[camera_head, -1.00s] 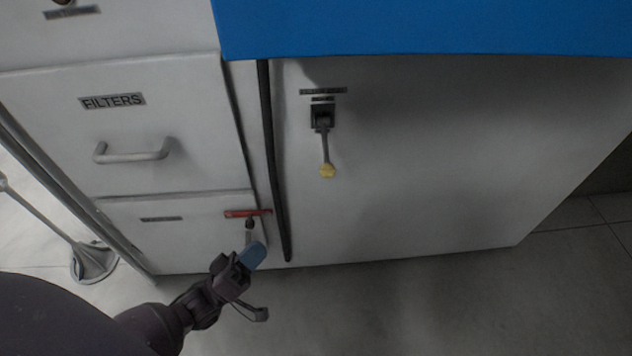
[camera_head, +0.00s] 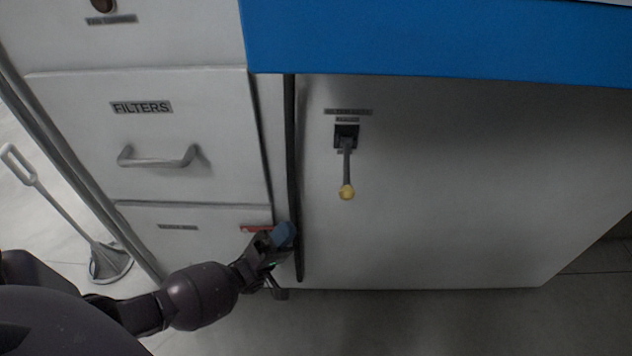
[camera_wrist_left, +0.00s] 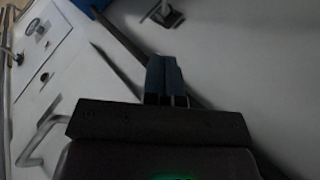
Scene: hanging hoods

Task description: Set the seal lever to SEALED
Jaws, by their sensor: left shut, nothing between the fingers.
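A lever (camera_head: 347,165) with a yellow knob hangs from a dark mount on the pale cabinet panel, its knob end pointing down. Small plates sit above and below the mount, too small to read. My left gripper (camera_head: 285,235), with blue fingertips, is shut and empty, below and left of the knob and apart from it. It hides part of a red bar on the lower drawer. In the left wrist view the shut fingers (camera_wrist_left: 164,75) point towards the panel, with a part that looks like the lever mount (camera_wrist_left: 165,14) at the top edge. My right gripper is not in view.
A FILTERS drawer (camera_head: 160,130) with a protruding handle is at left, above a drawer with the red bar (camera_head: 256,229). A dark vertical strip (camera_head: 292,180) lies between drawers and panel. A blue slab (camera_head: 430,40) overhangs the top. The panel right of the lever is clear.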

